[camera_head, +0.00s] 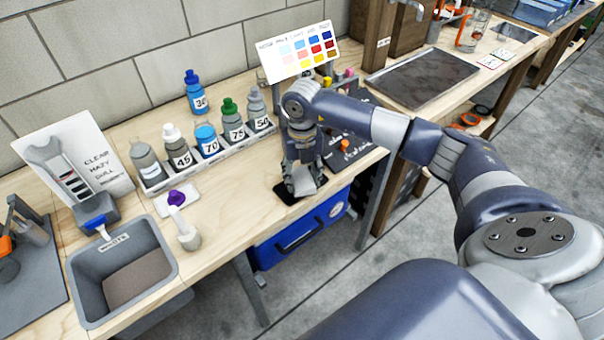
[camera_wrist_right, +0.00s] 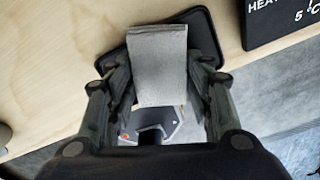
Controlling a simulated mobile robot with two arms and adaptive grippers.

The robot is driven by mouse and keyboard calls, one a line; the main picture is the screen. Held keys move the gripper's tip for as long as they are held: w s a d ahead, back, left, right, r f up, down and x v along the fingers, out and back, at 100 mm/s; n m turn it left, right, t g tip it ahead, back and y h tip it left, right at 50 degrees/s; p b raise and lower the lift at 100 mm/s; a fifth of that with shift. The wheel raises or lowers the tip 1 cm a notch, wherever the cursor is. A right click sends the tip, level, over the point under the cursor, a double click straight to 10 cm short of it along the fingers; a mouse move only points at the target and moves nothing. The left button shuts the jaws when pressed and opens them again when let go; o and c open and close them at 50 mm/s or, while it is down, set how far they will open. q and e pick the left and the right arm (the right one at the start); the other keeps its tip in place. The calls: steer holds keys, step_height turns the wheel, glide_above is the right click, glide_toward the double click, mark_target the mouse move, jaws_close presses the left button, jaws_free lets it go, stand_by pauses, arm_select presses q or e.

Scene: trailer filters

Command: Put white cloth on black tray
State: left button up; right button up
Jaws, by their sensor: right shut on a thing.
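The black tray (camera_head: 286,196) is a small dark mat-like piece on the wooden bench near its front edge. My right gripper (camera_head: 303,188) points down over it and hides much of it. In the right wrist view, my right gripper (camera_wrist_right: 160,88) is shut on the white cloth (camera_wrist_right: 158,60), which looks light grey and strip-like. The cloth lies over the black tray (camera_wrist_right: 205,38) in that view; I cannot tell whether it touches it. In the head view the cloth is mostly hidden by the gripper. My left gripper is not in view.
A rack of numbered bottles (camera_head: 207,140) stands left of my gripper. A black board (camera_head: 350,145) with white lettering is close on the right. A grey bin (camera_head: 122,270) is at the left. A blue case (camera_head: 300,235) sits below the bench edge.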

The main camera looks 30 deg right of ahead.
mark_target(302, 179)
steer(key=shift+f, duration=0.2)
steer(key=o, duration=1)
steer(key=shift+o, duration=0.2)
steer(key=shift+r, duration=0.15)
steer(key=shift+r, duration=0.25)
step_height(302, 179, up, 12)
steer(key=b, duration=0.2)
steer(key=shift+f, duration=0.15)
